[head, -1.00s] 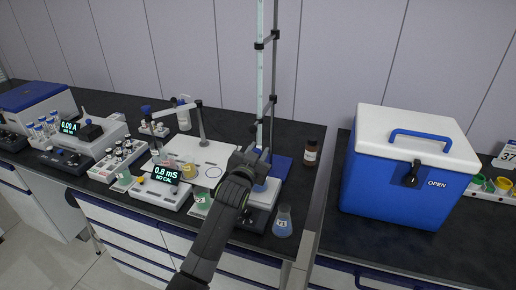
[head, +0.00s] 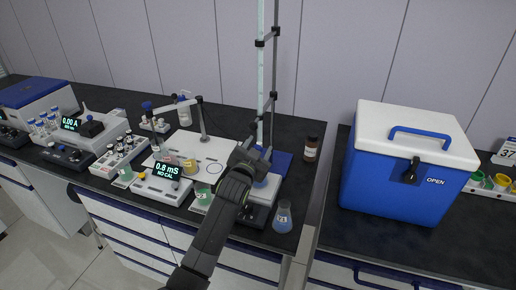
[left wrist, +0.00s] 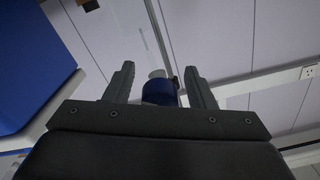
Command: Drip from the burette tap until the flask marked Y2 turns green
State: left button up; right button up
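The burette (head: 261,70) stands upright, clamped to a thin rod at the back of the bench. My left gripper (head: 258,154) is at its lower end, hiding the tap in the head view. In the left wrist view, my left gripper (left wrist: 158,78) is open, with a dark blue cylindrical part (left wrist: 158,92), seemingly the tap, between its fingers and a gap on both sides. My right gripper is not visible.
A brown bottle (head: 311,148) stands right of the burette stand. A meter reading 0.8 mS (head: 168,171) and a green beaker (head: 203,195) are to the left. Bare bench lies around the brown bottle.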

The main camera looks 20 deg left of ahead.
pick_arm(q)
jog(key=shift+s, duration=0.1)
jog(key=s+b, duration=0.3)
jog(key=s, duration=1.4)
jog(key=shift+s+a, duration=0.15)
jog(key=shift+a, duration=0.15)
jog(key=shift+f, duration=0.1)
